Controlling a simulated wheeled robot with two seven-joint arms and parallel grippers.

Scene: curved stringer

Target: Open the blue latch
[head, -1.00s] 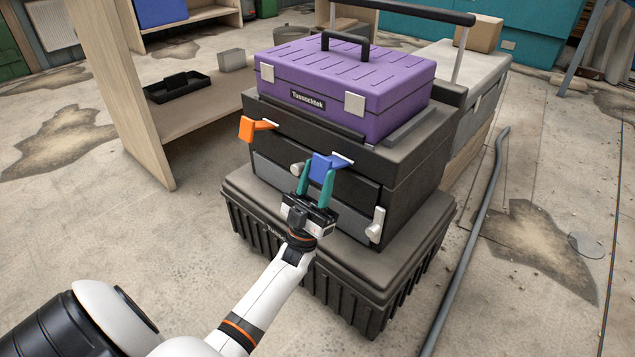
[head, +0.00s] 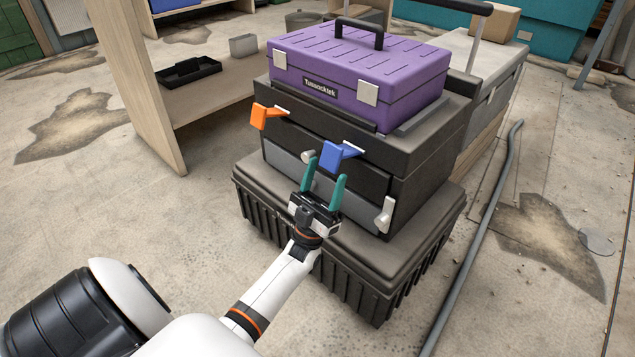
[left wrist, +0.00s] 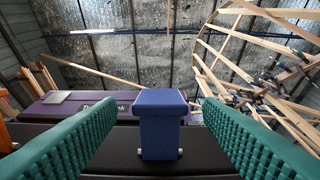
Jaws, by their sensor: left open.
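The blue latch (head: 338,156) sits on the front of the black tool chest, right of an orange latch (head: 265,116). It stands tilted out from the chest face. My left gripper (head: 325,172) is open, its two green fingers just below and in front of the blue latch. In the left wrist view the blue latch (left wrist: 160,122) stands between the two fingers (left wrist: 160,140), with a gap on each side and nothing held. My right gripper is in neither view.
A purple toolbox (head: 362,70) rests on the chest (head: 400,150), which stands on a ribbed black case (head: 350,275). A wooden shelf unit (head: 150,110) is at left. A grey pipe (head: 475,235) lies on the floor at right. Open floor lies at left.

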